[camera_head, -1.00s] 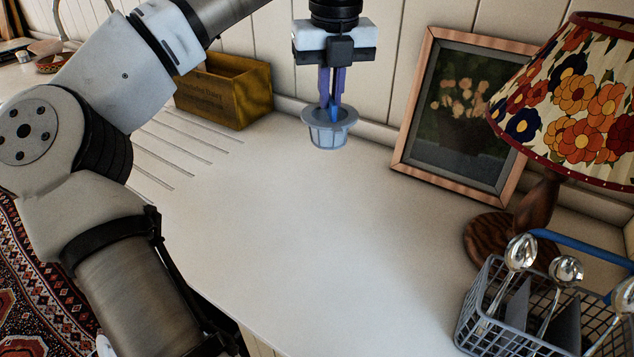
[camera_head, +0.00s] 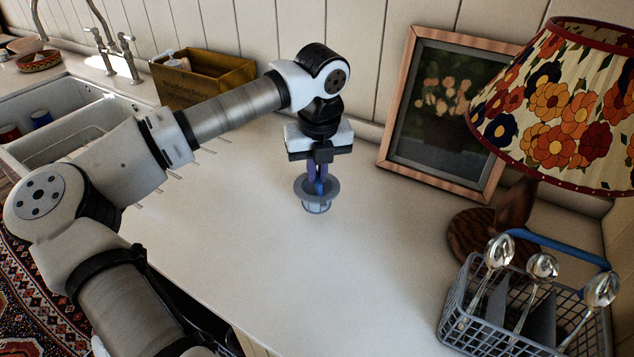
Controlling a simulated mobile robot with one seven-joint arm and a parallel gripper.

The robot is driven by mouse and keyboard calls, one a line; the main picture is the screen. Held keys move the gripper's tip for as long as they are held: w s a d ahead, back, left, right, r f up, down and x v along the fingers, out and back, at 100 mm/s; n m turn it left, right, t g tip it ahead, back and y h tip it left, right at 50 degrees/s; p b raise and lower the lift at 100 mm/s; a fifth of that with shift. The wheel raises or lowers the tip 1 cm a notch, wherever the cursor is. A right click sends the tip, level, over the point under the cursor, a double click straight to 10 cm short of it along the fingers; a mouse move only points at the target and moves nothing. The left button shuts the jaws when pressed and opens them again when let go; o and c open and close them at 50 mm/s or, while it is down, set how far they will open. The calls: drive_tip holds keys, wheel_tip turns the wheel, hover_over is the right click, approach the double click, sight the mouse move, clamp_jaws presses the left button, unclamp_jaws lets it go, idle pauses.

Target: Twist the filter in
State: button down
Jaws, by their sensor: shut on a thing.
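The filter (camera_head: 317,205) is a small grey-blue basket with a wide round rim and a blue handle in its middle. It is upright, over the middle of the white counter. My gripper (camera_head: 319,184) points down above it with its purple fingers shut on the blue handle. The gripper body and fingers hide part of the handle. I cannot tell whether the filter's base touches the counter or hangs just above it. No seat or housing for the filter can be made out.
A wire cutlery basket (camera_head: 457,308) with several spoons stands at the front right, by a flowered lamp (camera_head: 562,105). A framed picture (camera_head: 445,112) leans on the back wall. A wooden box (camera_head: 199,84) and a sink (camera_head: 95,112) are at left. The front middle counter is clear.

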sight(317, 188)
drive_tip(key=shift+f+p, duration=0.45)
drive_tip(key=shift+f, duration=1.65)
drive_tip(key=shift+f, duration=0.15)
drive_tip(key=c, duration=1.6)
unclamp_jaws()
drive_tip(key=shift+o, duration=0.2)
